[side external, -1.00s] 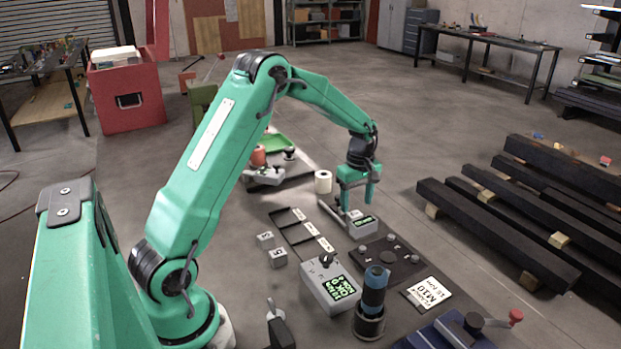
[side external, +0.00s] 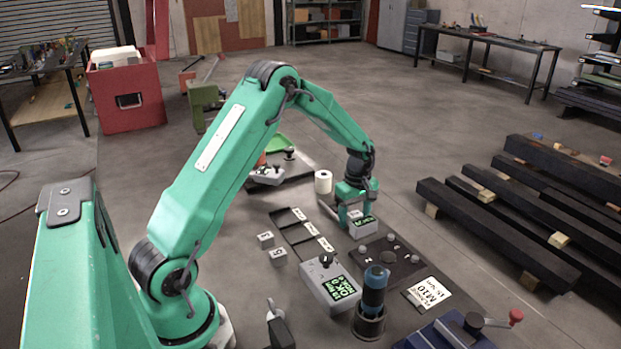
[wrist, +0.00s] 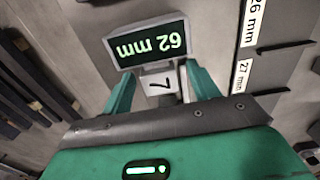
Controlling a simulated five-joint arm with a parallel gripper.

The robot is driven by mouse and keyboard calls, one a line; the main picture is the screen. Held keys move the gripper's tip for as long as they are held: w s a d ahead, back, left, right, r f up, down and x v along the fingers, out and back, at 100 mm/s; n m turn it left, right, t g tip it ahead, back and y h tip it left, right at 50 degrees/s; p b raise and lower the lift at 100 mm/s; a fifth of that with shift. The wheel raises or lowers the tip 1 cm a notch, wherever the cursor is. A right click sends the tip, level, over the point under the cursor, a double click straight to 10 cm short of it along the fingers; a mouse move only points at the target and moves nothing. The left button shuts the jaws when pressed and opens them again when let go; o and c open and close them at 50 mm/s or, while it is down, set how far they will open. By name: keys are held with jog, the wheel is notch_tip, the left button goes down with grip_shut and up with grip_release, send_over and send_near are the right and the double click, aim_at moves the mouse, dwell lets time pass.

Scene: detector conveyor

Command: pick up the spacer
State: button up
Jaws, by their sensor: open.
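A small grey block marked with a "7" (wrist: 160,83), which looks like the spacer, sits against the front of a grey unit with a lit green readout (wrist: 148,42) in the wrist view. My gripper (wrist: 160,74) is open, with one green finger on each side of the block. I cannot tell if the fingers touch it. In the side view my gripper (side external: 356,212) is low at the readout unit (side external: 364,229), and the block is mostly hidden there. Two more small numbered blocks (side external: 265,239) (side external: 278,256) stand to the left.
A dark slotted rack with white labels (side external: 303,236) lies left of my gripper. A dark plate with knobs (side external: 389,256), a grey box with a green display (side external: 329,284) and a blue cylinder (side external: 374,290) stand nearer the camera. A white roll (side external: 323,181) stands behind.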

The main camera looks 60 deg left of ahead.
aim_at(355, 214)
jog(key=shift+c, duration=0.2)
jog(key=c, duration=1.1)
jog(key=shift+r, duration=0.1)
jog(key=shift+r, duration=0.85)
notch_tip(355, 214, up, 2)
jog(key=shift+r, duration=0.25)
jog(key=s+d+r, duration=0.1)
jog(key=d+r, duration=0.1)
jog(key=d, duration=0.1)
jog(key=d+r, duration=0.2)
jog(key=d, duration=0.2)
jog(key=s+d+r, duration=0.1)
jog(key=d+r, duration=0.1)
jog(key=d, duration=0.2)
jog(key=shift+s+d+r, duration=0.2)
jog(key=shift+s+r, duration=0.1)
jog(key=shift+r, duration=0.05)
